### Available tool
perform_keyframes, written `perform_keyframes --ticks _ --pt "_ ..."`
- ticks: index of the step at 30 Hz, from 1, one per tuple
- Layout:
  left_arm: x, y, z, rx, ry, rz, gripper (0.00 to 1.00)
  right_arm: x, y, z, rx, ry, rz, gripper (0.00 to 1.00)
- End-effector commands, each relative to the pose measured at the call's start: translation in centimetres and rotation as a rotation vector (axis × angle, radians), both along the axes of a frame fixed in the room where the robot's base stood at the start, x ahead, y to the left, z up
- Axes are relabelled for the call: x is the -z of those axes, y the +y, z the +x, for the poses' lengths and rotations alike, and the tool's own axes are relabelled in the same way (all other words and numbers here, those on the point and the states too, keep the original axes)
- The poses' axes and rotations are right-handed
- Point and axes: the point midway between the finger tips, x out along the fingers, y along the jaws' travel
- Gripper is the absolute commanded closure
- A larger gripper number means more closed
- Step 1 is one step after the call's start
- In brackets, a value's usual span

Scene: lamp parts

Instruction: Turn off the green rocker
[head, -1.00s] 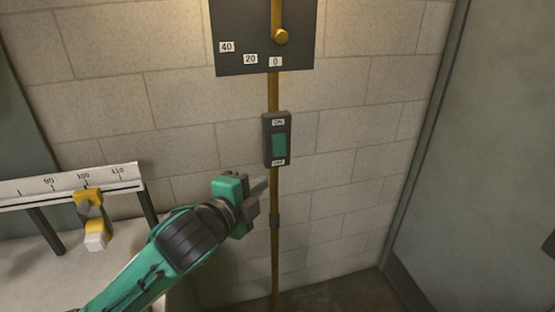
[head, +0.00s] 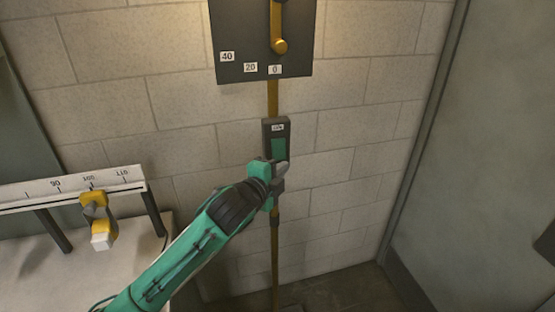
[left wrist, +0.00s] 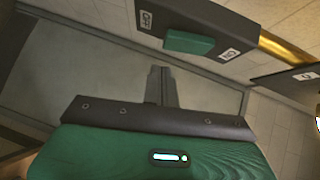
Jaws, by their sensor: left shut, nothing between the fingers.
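The green rocker (head: 278,147) sits in a dark switch box on the wall, with a label at its top end; its lower end is hidden behind my left gripper (head: 283,170). In the left wrist view the rocker (left wrist: 188,42) lies between an OFF label (left wrist: 145,19) and an ON label (left wrist: 229,54). My left gripper (left wrist: 160,72) is shut and empty, with its fingertips near the OFF end. I cannot tell whether they touch the rocker. Which way the rocker is tipped is unclear. My right gripper is not in view.
A dark panel (head: 236,35) with a yellow lever (head: 278,30) and number labels hangs above the switch. A brass pipe (head: 275,255) runs below it. A ruled rail (head: 130,180) with a yellow slider (head: 96,210) stands at left. A grey door (head: 490,170) is at right.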

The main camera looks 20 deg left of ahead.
Motion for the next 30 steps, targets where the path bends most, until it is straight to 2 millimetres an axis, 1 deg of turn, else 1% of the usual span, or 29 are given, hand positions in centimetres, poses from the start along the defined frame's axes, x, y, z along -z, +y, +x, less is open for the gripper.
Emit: perform_keyframes --ticks 1,6,19,23,30 --pt "-0.2 0.5 0.6 -0.002 0.002 0.001 1.00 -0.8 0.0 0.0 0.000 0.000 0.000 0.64" --pt "0.3 1.2 1.7 0.000 0.002 -0.001 1.00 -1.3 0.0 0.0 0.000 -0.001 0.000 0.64" --pt "0.6 1.4 1.9 0.001 -0.001 0.001 1.00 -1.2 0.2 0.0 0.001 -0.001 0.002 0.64" --pt "1.0 1.4 2.0 -0.001 -0.030 0.021 1.00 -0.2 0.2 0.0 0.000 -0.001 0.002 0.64" --pt "1.7 1.6 2.2 -0.001 -0.162 0.109 1.00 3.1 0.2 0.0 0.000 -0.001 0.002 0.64"
